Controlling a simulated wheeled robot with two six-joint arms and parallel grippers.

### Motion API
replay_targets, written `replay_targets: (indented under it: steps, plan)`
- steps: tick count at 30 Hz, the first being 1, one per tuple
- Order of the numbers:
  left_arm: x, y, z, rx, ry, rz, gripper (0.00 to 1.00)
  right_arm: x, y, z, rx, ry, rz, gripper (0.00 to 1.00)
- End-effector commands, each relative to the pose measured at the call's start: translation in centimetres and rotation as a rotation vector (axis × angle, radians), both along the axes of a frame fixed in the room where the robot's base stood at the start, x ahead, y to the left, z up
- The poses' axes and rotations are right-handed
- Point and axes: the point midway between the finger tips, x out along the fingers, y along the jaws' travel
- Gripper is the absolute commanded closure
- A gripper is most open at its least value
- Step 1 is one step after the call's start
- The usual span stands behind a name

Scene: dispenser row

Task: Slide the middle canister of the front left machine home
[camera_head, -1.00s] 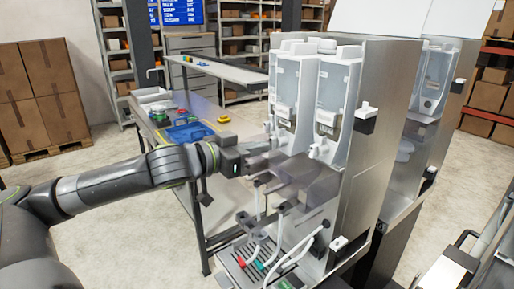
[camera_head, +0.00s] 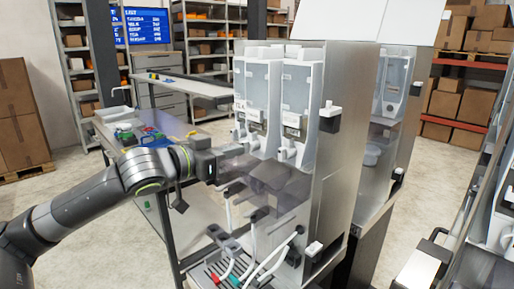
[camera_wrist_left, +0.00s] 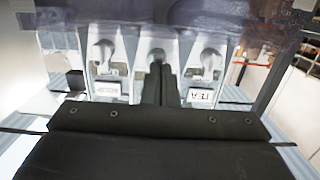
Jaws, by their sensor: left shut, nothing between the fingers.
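The front left machine (camera_head: 335,165) has a steel side and a row of clear canisters with white spouts. Its middle canister (camera_head: 262,85) stands between a canister at the left edge and the right canister (camera_head: 301,88). My left gripper (camera_head: 236,158) is shut and empty, in front of the row at spout height, partly behind a smoky see-through panel. In the left wrist view the shut fingers (camera_wrist_left: 161,82) point at the middle canister's spout (camera_wrist_left: 156,57) and cover part of it. A canister labelled TEA (camera_wrist_left: 201,95) is beside it. I cannot tell whether the fingers touch the middle canister.
Hoses and a drip grid (camera_head: 222,272) are below my left gripper. A workbench (camera_head: 135,128) with trays stands behind on the left. A second machine (camera_head: 375,150) stands behind the first. More equipment (camera_head: 495,215) is at the right edge.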

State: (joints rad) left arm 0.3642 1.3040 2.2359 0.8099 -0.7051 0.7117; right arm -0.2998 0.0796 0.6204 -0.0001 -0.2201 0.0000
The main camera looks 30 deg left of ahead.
Motion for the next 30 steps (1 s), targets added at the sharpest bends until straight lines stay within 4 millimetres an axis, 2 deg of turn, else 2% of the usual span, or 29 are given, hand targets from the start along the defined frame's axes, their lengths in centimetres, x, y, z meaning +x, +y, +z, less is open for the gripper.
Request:
replay_targets:
  steps: [5,23,30]
  plan:
    - [0.3,-0.3,-0.1,0.000,0.001,-0.009,1.00,0.0,0.0,-0.8,0.000,0.000,0.000,0.66]
    - [2.6,-1.2,0.1,-0.001,0.002,-0.009,1.00,0.0,0.0,1.3,0.000,0.001,0.000,0.66]
    - [2.6,-1.1,0.0,0.002,0.002,-0.008,1.00,0.0,0.0,1.3,0.000,0.001,0.000,0.66]
